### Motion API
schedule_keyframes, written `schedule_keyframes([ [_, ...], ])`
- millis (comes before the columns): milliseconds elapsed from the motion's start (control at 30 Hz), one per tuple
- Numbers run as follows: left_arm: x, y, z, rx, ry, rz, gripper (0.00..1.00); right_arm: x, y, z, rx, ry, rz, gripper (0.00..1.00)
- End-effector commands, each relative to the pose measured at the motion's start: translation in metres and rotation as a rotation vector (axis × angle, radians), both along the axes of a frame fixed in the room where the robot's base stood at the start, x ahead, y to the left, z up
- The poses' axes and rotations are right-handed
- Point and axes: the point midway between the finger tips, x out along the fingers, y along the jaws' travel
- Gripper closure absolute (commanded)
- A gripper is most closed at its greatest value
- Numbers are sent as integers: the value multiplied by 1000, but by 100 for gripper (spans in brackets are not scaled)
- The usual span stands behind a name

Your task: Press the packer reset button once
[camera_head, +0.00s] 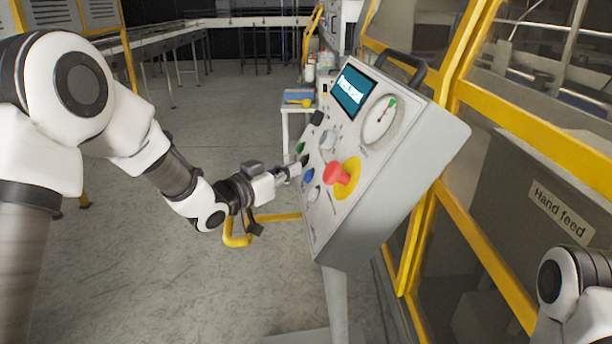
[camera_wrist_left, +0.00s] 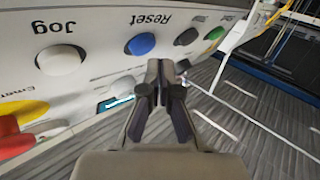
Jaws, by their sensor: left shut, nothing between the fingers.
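The control panel (camera_head: 395,170) is a grey sloped box on a post. Its blue button (camera_head: 309,175) is also in the left wrist view (camera_wrist_left: 140,44), where the word Reset shows upside down beside it. My left gripper (camera_head: 287,172) is shut and empty, with its tips close to the panel face at the blue button's height. In the left wrist view the fingertips (camera_wrist_left: 162,68) appear just below and right of the blue button, between it and a black button (camera_wrist_left: 187,36). I cannot tell whether they touch the panel. My right gripper is out of view.
A red emergency knob (camera_head: 338,174) on a yellow disc sits right of the blue button. A white Jog button (camera_wrist_left: 58,60) and a green button (camera_wrist_left: 215,33) flank it. A yellow rail (camera_head: 240,239) is below my left gripper. A yellow-framed guard (camera_head: 480,105) stands at right.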

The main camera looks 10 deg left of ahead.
Motion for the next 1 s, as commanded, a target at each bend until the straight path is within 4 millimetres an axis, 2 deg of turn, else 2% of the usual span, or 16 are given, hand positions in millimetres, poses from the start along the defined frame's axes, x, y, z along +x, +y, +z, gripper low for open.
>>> schedule_keyframes([
  [233,2,-7,-4,0,0,-1,100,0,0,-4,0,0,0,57],
  [1000,4,-11,-7,0,0,0,100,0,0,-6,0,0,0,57],
])
